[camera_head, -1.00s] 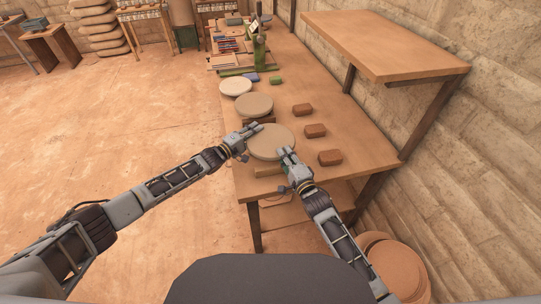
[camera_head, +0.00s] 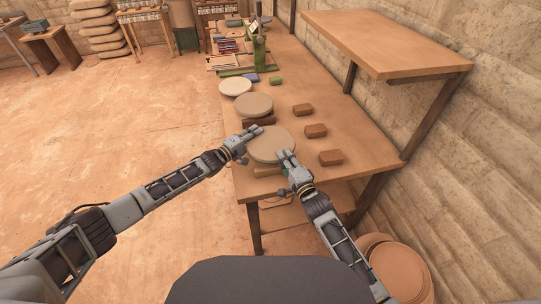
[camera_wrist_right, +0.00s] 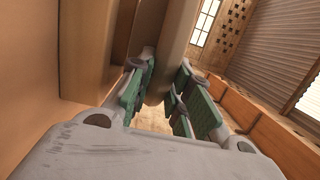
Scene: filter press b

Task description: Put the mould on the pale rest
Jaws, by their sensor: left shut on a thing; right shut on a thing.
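The mould, a round grey-beige disc (camera_head: 268,147), is level between my two grippers near the table's front end. My left gripper (camera_head: 256,131) is shut on its far left rim. My right gripper (camera_head: 286,155) is shut on its near right rim. In the right wrist view the mould's edge (camera_wrist_right: 172,45) sits between the fingers (camera_wrist_right: 160,92). The pale rest, a light wooden block (camera_head: 266,171), shows just under the mould's near edge; the rest of it is hidden. I cannot tell whether mould and rest touch.
A similar disc (camera_head: 254,103) lies on a darker block (camera_head: 260,121) just beyond. A whiter disc (camera_head: 235,87) is farther back. Several brown bricks (camera_head: 316,131) line the table's right side. A raised shelf (camera_head: 385,45) overhangs at the right.

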